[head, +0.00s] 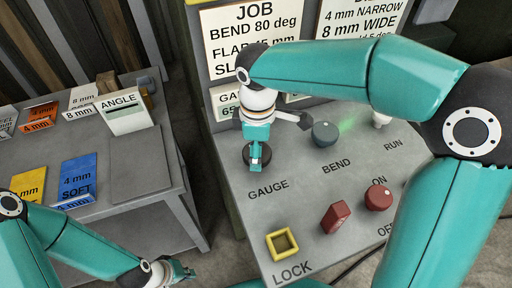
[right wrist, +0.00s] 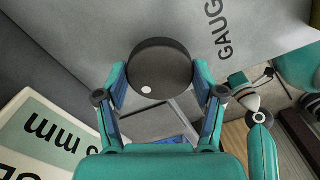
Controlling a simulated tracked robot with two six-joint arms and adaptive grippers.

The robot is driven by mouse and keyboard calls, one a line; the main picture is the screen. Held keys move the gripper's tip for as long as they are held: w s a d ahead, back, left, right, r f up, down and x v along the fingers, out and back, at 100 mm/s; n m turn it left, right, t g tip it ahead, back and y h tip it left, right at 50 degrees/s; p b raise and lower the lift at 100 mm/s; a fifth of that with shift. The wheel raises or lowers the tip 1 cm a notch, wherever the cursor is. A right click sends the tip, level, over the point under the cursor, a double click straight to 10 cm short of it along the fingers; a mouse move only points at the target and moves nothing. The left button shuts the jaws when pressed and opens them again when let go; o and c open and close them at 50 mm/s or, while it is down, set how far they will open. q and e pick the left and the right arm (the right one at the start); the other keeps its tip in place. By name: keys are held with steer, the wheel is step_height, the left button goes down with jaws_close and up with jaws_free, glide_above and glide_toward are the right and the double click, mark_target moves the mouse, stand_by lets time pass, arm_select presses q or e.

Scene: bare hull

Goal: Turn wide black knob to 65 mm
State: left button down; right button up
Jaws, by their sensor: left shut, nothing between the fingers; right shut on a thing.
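The wide black knob (head: 267,154) sits above the word GAUGE on the sloped grey console. My right gripper (head: 256,160) is over it, hiding its middle in the head view. In the right wrist view the knob (right wrist: 160,60) is a round black disc with a white dot near its lower left edge. The right gripper's fingers (right wrist: 160,88) are shut on it from both sides. The gauge display (head: 228,105) is partly covered by my right arm, and its full reading cannot be made out. My left gripper (head: 184,272) is shut and empty, low between the side table and the console.
The console (head: 305,215) also carries a grey-green BEND knob (head: 325,133), a red round knob (head: 378,197), a red lever-like knob (head: 335,217) and a yellow LOCK frame (head: 282,243). A job board (head: 262,30) stands behind. A side table (head: 150,190) with labelled plates is at left.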

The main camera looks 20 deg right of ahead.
steer(key=shift+w+r, duration=0.1)
steer(key=shift+w, duration=0.05)
stand_by(0.3)
steer(key=o, duration=1.2)
steer(key=shift+c, duration=0.2)
step_height(320, 180, up, 12)
